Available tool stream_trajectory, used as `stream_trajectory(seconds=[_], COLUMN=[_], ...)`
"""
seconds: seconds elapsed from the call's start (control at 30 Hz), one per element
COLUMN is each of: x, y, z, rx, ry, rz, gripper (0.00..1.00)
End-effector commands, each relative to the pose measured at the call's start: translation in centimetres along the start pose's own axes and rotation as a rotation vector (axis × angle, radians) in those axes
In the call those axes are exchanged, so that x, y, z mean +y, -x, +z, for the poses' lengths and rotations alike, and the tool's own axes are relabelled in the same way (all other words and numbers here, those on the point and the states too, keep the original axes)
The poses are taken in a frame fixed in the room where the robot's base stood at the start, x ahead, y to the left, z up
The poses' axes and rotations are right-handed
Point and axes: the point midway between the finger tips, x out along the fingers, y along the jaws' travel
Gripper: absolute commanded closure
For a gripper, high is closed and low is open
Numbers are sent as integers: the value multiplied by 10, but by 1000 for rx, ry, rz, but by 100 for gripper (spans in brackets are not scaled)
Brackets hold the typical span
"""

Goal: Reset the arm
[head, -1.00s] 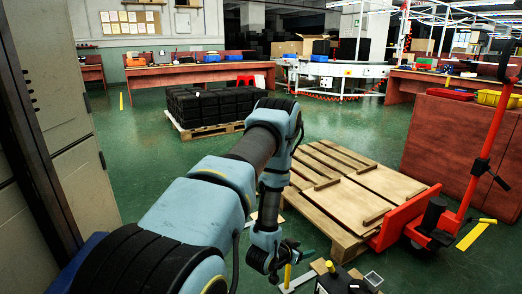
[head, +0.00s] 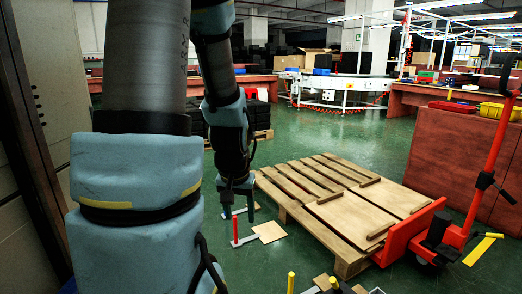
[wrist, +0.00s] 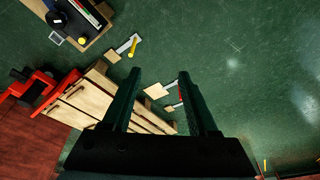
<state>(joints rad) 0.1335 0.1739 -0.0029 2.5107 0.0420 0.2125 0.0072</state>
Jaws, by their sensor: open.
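My gripper (wrist: 156,87) shows in the wrist view with its two dark fingers apart and nothing between them. It points down over the green floor. In the head view my gripper (head: 237,192) hangs below my blue and grey arm, left of the wooden pallet (head: 352,252). It is above the floor near a small stand with a red post (head: 235,229) and a flat light wood piece (head: 269,232).
A red pallet jack (head: 440,240) stands at the pallet's right end. Reddish workbenches stand at the right and back. A curved conveyor (head: 340,88) is at the back. A stand with a yellow post (wrist: 134,45) is on the floor. Green floor beyond the pallet is clear.

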Motion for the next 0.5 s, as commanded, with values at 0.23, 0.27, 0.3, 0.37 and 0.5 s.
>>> stream_trajectory(seconds=[0.23,0.27,0.3,0.37,0.5], x=[-4,-4,-4,-5,-5], y=[47,58,66,76,103], z=[48,43,41,38,30], rx=[-108,-108,-108,-108,-107], ry=[92,88,87,86,85], rz=[8,8,8,8,8], gripper=[40,40,40,40,40])
